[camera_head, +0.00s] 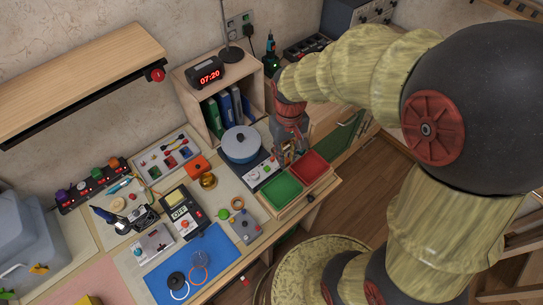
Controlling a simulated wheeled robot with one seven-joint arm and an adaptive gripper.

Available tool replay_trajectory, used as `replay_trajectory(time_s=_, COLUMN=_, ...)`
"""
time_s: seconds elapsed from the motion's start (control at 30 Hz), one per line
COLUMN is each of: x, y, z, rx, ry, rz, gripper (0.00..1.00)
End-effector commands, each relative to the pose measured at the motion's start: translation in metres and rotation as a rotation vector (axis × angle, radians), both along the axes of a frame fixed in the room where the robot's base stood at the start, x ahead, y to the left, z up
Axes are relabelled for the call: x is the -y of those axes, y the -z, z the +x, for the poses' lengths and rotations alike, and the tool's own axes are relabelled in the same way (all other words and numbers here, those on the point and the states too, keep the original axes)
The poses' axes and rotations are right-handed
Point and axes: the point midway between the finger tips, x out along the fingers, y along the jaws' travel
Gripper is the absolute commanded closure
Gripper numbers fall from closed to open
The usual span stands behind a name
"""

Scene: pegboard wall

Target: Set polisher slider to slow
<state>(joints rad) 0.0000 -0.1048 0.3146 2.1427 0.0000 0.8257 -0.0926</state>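A machine with a round blue-grey top (241,146) and a pale control panel (262,172) stands at the back of the workbench, left of my gripper. It looks like the polisher, but I cannot be sure. Small controls show on its panel; the slider and its setting are too small to read. My gripper (290,152) points down beside the machine's right side, above the back edge of the red tray. It seems to hold nothing. I cannot tell how far its fingers are apart or whether they touch the machine.
A green tray (277,197) and a red tray (309,171) lie just in front of my gripper. A wooden shelf box (183,88) with binders and a clock (206,72) stands behind. Meters and small devices crowd the bench to the left, around a blue mat (218,246).

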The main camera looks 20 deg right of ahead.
Motion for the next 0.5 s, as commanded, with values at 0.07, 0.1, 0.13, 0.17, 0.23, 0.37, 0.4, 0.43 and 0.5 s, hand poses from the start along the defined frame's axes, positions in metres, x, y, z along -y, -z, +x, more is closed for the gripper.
replay_trajectory(time_s=0.07, x=0.000, y=0.029, z=0.015, rx=-0.040, ry=-0.030, rz=0.001, gripper=0.80)
replay_trajectory(time_s=0.1, x=0.000, y=0.043, z=0.023, rx=-0.054, ry=-0.048, rz=0.003, gripper=0.80)
replay_trajectory(time_s=0.13, x=0.000, y=0.052, z=0.029, rx=-0.061, ry=-0.061, rz=0.005, gripper=0.80)
replay_trajectory(time_s=0.17, x=0.000, y=0.062, z=0.035, rx=-0.068, ry=-0.076, rz=0.006, gripper=0.80)
replay_trajectory(time_s=0.23, x=0.000, y=0.081, z=0.049, rx=-0.076, ry=-0.110, rz=0.008, gripper=0.80)
replay_trajectory(time_s=0.37, x=0.000, y=0.104, z=0.083, rx=-0.045, ry=-0.187, rz=0.011, gripper=0.80)
replay_trajectory(time_s=0.4, x=0.000, y=0.100, z=0.097, rx=-0.013, ry=-0.214, rz=0.010, gripper=0.80)
replay_trajectory(time_s=0.43, x=0.000, y=0.096, z=0.107, rx=0.010, ry=-0.234, rz=0.008, gripper=0.80)
replay_trajectory(time_s=0.5, x=0.000, y=0.094, z=0.113, rx=0.032, ry=-0.273, rz=0.006, gripper=0.80)
